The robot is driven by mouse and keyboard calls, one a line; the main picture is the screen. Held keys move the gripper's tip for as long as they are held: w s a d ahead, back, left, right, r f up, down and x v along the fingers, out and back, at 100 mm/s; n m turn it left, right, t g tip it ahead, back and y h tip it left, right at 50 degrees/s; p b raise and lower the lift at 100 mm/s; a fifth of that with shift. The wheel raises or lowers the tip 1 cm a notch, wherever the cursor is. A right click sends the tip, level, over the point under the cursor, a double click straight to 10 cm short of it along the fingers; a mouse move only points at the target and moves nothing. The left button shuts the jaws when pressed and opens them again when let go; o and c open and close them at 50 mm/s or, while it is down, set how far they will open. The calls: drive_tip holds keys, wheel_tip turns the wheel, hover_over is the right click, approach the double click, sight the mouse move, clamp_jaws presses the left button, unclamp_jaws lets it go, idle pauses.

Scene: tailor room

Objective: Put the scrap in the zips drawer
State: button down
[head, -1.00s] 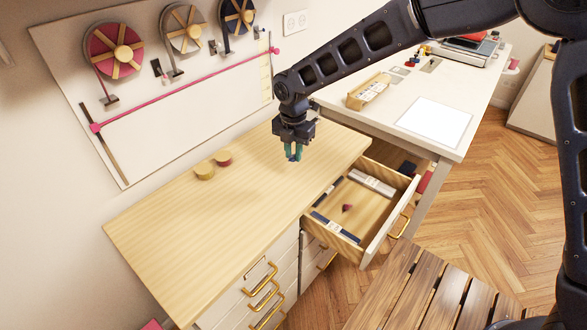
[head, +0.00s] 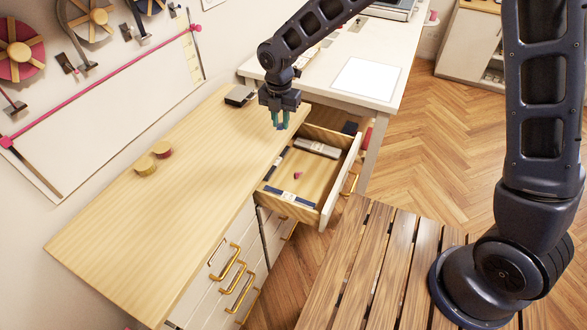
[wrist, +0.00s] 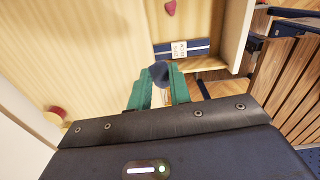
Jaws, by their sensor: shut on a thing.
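My gripper (head: 280,125) has teal fingers and is shut on a small dark blue scrap (wrist: 159,72), seen between the fingertips in the wrist view. In the head view the gripper hangs above the wooden counter's edge, beside the open drawer (head: 343,182). The drawer holds dark blue labelled zip packs (head: 288,196), a grey pack (head: 317,148) and a small dark red piece (head: 297,175). In the wrist view, the red piece (wrist: 170,7) and a labelled pack (wrist: 195,47) show beyond the fingers. The scrap's height above the drawer is hard to tell.
Yellow (head: 146,167) and red (head: 162,150) round things stand on the counter (head: 110,235). A black box (head: 240,96) sits near its back end. A white table (head: 335,105) stands behind the drawer. A slatted wooden surface (head: 365,265) lies in front.

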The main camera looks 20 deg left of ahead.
drive_tip(key=m, duration=0.1)
hover_over(315, 181)
wheel_tip(315, 181, down, 6)
wheel_tip(315, 181, down, 20)
drive_tip(key=shift+f, duration=0.1)
drive_tip(key=shift+f, duration=0.15)
idle(0.3)
drive_tip(key=c, duration=1.3)
unclamp_jaws()
wheel_tip(315, 181, up, 12)
drive_tip(key=shift+r, duration=0.2)
